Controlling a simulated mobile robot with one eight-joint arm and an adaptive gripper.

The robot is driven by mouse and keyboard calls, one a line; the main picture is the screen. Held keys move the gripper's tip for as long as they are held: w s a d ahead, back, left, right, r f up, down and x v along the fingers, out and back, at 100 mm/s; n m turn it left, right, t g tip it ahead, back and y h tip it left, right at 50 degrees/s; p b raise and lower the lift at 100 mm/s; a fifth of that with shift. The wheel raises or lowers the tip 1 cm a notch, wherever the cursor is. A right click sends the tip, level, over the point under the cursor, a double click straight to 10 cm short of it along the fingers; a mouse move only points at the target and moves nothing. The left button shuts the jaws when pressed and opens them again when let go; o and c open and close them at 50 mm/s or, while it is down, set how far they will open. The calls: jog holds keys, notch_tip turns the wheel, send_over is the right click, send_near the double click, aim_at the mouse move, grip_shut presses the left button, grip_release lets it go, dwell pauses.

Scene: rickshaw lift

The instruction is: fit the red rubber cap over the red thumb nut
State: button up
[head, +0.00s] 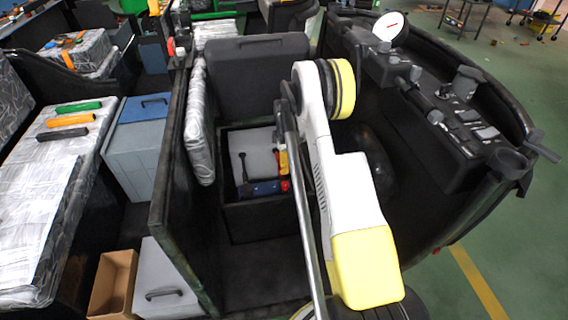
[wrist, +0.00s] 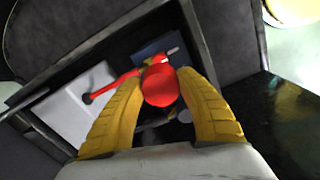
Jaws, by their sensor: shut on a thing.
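My gripper (wrist: 160,88) is shut on a rounded red piece, which I take to be the red rubber cap (wrist: 160,86). In the wrist view it sits between the two yellow fingertips, over an open dark box. In the head view my gripper (head: 283,160) is mostly hidden behind my arm, and red shows just below it. A small red piece (head: 171,47) stands at the top of the dark partition's far end in the head view. It may be the red thumb nut, but it is too small to tell.
The open box (head: 225,212) holds a dark-headed tool (head: 243,165) and a blue object (head: 262,188). A dark partition (head: 172,175) stands left of it. Orange, green and black handles lie on the silver-covered seat at left. A dashboard (head: 455,120) is at right.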

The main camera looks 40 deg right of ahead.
aim_at(286, 183)
jog(key=shift+f+b, duration=1.45)
jog(key=shift+f, duration=2)
jog(key=shift+s+d, duration=0.1)
jog(key=shift+f, duration=2.05)
jog(key=o, duration=1)
jog(key=shift+c, duration=0.2)
notch_tip(286, 183, up, 12)
